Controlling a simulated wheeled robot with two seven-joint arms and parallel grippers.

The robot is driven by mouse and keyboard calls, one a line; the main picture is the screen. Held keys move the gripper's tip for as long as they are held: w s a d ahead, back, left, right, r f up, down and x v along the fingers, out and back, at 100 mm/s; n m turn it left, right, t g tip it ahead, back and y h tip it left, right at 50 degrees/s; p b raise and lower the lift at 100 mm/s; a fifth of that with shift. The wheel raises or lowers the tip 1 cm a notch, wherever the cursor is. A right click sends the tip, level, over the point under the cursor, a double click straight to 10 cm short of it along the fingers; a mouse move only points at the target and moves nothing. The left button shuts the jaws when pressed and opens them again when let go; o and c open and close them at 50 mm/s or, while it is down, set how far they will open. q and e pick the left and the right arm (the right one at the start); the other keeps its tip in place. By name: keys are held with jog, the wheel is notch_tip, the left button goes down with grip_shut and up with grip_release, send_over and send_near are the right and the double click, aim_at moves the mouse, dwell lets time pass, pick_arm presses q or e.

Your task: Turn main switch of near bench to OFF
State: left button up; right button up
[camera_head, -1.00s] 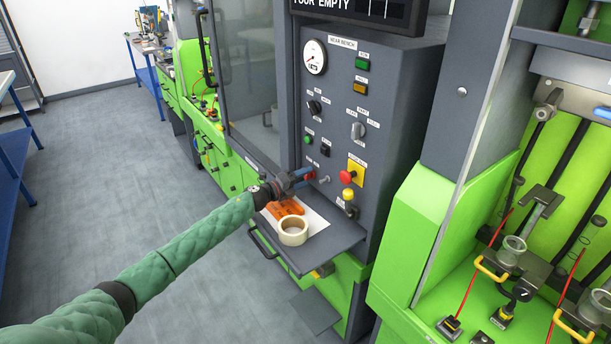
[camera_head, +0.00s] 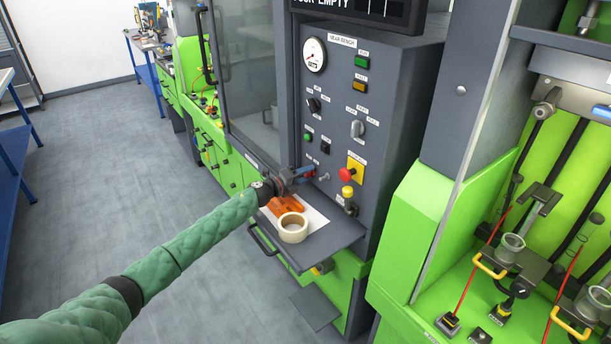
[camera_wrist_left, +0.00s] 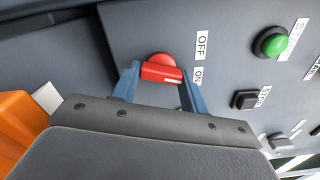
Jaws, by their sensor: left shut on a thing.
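The red main switch (camera_wrist_left: 161,70) of the near bench sits on the grey panel, between the OFF label (camera_wrist_left: 201,44) and ON label (camera_wrist_left: 198,75) on one side and a blue finger on the other. Its red bar lies nearly level in the left wrist view, one end toward the ON label. My left gripper (camera_wrist_left: 160,85) is shut on the switch, one blue finger on each side. In the head view my left gripper (camera_head: 304,173) is at the panel's lower left and largely covers the switch. My right gripper is not in view.
A red mushroom button (camera_head: 346,175) on a yellow plate is right of the switch. Open floor lies left.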

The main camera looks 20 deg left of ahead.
pick_arm(q)
jog(key=shift+n, duration=0.3)
jog(key=shift+r, duration=0.1)
jog(key=shift+n+p, duration=0.4)
jog(key=shift+n, duration=0.1)
jog(key=shift+n+p, duration=0.55)
jog(key=shift+n, duration=0.65)
jog(key=shift+n+p, duration=0.65)
jog(key=shift+n, duration=1.35)
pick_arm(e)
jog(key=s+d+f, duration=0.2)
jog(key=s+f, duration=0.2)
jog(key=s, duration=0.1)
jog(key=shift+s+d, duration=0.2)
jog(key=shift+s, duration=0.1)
pick_arm(q)
jog(key=o, duration=1)
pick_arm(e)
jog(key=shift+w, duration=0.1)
